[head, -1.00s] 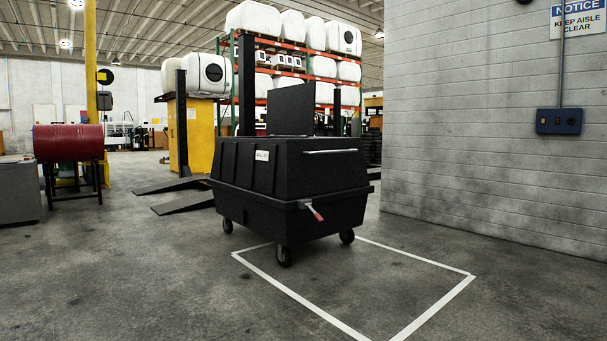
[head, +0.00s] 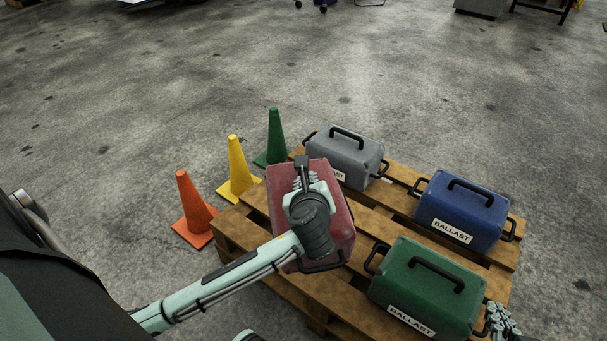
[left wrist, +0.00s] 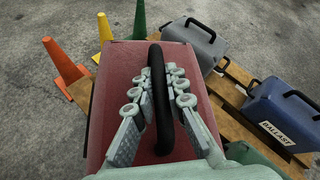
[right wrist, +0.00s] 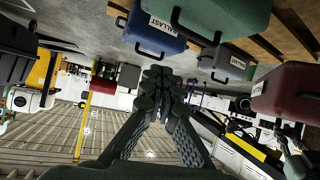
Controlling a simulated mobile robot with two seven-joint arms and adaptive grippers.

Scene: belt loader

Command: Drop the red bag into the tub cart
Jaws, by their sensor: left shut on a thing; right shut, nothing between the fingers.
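The red bag (head: 284,187) is at the left end of the wooden pallet (head: 265,275). My left gripper (head: 303,178) is over its top. In the left wrist view the fingers (left wrist: 155,90) are shut from both sides on its black handle (left wrist: 159,105). I cannot tell whether the bag rests on the pallet or hangs just above it. My right gripper (head: 502,320) is low at the right, beside the green bag; the right wrist view shows its fingers (right wrist: 160,88) together and empty. The tub cart is not in view now.
A grey bag (head: 343,158), a blue bag (head: 462,212) and a green bag (head: 425,285) stand close by on the pallet. Orange (head: 193,208), yellow (head: 237,168) and green (head: 273,135) cones stand along its left side.

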